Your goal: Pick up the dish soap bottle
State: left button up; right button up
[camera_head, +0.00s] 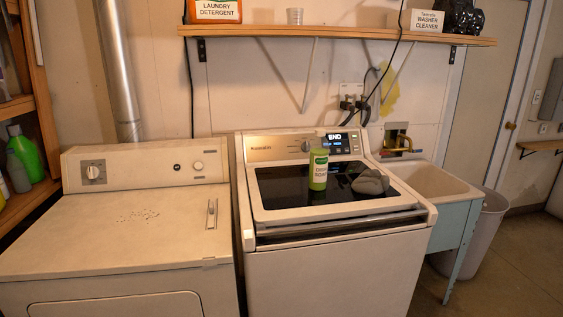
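The dish soap bottle (318,170) is green with a pale label. It stands upright on the dark glass lid of the washing machine (330,268), left of a grey cloth-like lump (370,182). Neither of my grippers shows in the head view, so their state and their distance from the bottle cannot be seen. Nothing visible touches the bottle.
A dryer (120,235) stands left of the washer. A utility sink (430,180) and a grey bin (487,235) are at the right. A wooden shelf (340,34) hangs above the washer. Open floor (510,275) shows at the lower right.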

aim_at(319, 149)
jog(key=u, duration=0.6)
jog(key=i, duration=0.6)
jog(key=u, duration=0.15)
